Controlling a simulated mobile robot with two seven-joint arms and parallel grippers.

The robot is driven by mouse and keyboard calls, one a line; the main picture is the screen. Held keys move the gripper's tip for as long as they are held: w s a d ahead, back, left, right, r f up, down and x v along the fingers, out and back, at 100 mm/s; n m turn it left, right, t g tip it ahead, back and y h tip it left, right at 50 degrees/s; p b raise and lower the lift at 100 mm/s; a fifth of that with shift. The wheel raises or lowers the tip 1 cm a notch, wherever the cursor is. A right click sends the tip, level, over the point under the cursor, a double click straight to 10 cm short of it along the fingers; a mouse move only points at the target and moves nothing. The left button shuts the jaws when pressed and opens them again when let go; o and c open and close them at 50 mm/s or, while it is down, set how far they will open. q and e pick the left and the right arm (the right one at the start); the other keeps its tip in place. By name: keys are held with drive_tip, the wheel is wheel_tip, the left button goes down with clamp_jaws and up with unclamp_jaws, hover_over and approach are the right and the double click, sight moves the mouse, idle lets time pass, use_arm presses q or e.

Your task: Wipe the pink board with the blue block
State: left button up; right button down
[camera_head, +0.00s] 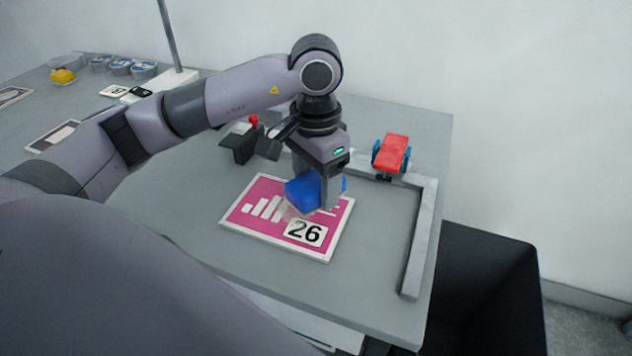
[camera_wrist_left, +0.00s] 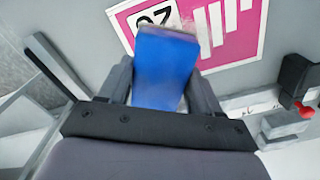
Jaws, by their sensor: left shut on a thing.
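The pink board (camera_head: 250,218) lies flat on the grey table in the head view, with white bars and a white label reading 26. It also shows at the top of the left wrist view (camera_wrist_left: 245,40). My left gripper (camera_head: 325,195) is over the right part of the board and is shut on the blue block (camera_head: 302,193). The block fills the space between the fingers in the left wrist view (camera_wrist_left: 163,68) and covers part of the label there. Whether the block touches the board is hard to tell. My right gripper is not in view.
A red and blue roller (camera_head: 392,153) stands behind the board, by a grey metal corner rail (camera_head: 420,240). A dark device with a red knob (camera_head: 245,145) stands behind the board's left side. A black bin (camera_head: 490,290) is beyond the table's right edge. Rolls (camera_head: 120,67) lie far left.

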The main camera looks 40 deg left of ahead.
use_arm(q)
drive_tip(key=shift+r+p, duration=0.6)
drive_tip(key=shift+r, duration=0.9)
